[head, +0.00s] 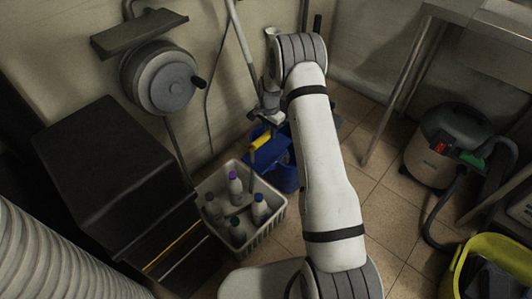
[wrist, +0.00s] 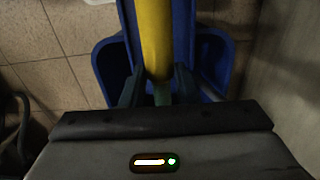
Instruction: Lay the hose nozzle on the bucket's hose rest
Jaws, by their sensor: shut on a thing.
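The blue bucket (head: 284,178) stands on the tiled floor beyond the crate, partly behind my arm. A yellow bar (head: 261,140) shows at its upper part. My gripper (head: 270,118) is just above it, pointing down. In the wrist view the yellow bar (wrist: 155,40) runs from the top edge down to my fingers (wrist: 160,88), over the blue bucket (wrist: 112,65). My fingers are shut on the hose nozzle. A small teal piece (wrist: 162,96) shows between them; most of the grip is hidden. I cannot make out the hose rest clearly.
A pale crate (head: 222,236) with several bottles stands in front of the bucket. A hose reel (head: 160,78) hangs on the wall at the left, above a black cabinet (head: 105,165). A vacuum cleaner (head: 440,150) and a yellow-green tub (head: 492,245) are at the right. Floor tiles between are clear.

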